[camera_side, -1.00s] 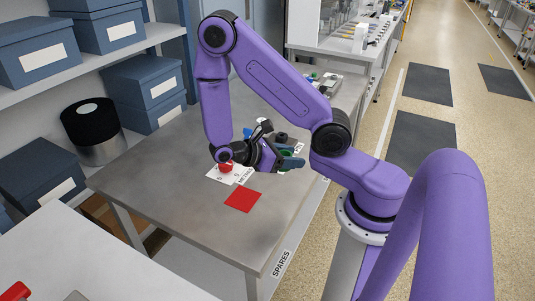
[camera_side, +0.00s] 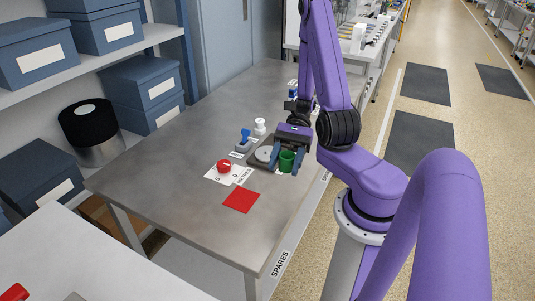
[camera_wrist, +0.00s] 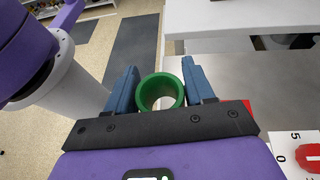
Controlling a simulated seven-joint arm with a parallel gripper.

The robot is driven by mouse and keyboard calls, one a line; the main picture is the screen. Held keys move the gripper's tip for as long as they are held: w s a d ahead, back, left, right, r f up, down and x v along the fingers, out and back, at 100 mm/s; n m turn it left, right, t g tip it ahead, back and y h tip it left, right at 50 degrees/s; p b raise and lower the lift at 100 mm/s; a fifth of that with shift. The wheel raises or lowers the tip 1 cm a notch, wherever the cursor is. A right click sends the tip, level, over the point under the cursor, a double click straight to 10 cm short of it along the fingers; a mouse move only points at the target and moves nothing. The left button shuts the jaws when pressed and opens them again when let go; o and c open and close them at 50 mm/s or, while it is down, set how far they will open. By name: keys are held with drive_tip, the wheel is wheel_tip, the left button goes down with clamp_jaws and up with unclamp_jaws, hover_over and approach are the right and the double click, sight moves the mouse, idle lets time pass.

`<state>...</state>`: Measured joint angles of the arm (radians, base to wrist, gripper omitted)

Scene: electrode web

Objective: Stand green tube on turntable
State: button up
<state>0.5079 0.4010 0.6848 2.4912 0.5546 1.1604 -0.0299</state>
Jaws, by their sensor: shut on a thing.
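The green tube (camera_side: 287,161) is held between the two blue fingers of my gripper (camera_side: 286,165), which is shut on it. In the wrist view the tube (camera_wrist: 144,92) shows end-on, with its hollow bore open and one finger on each side. A light grey round disc (camera_side: 264,154), which looks like the turntable, lies on a dark base just left of the gripper in the side view. The tube is beside the disc, to its right, not over its middle. I cannot tell whether the tube's lower end touches anything.
A red knob (camera_side: 224,166) sits on a white marked card left of the gripper. A blue-handled item (camera_side: 244,139) and a white bottle (camera_side: 260,127) stand behind the disc. A red square (camera_side: 241,200) lies in front. The table's left half (camera_side: 165,150) is clear.

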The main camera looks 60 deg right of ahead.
drive_tip(key=w+d+m+t+h, duration=0.2)
drive_tip(key=w+d+m+t, duration=0.2)
drive_tip(key=d+m+t, duration=0.3)
drive_tip(key=m+t+h, duration=0.3)
drive_tip(key=m+t, duration=0.2)
hover_over(263, 154)
wheel_tip(263, 154, down, 9)
drive_tip(key=shift+s, duration=0.1)
drive_tip(key=shift+f, duration=0.2)
drive_tip(key=shift+w+d+f, duration=0.1)
drive_tip(key=shift+w+f, duration=0.05)
drive_tip(key=shift+f, duration=0.7)
drive_tip(key=shift+w+f, duration=0.1)
drive_tip(key=shift+f, duration=0.7)
drive_tip(key=shift+f, duration=0.15)
drive_tip(key=o, duration=1)
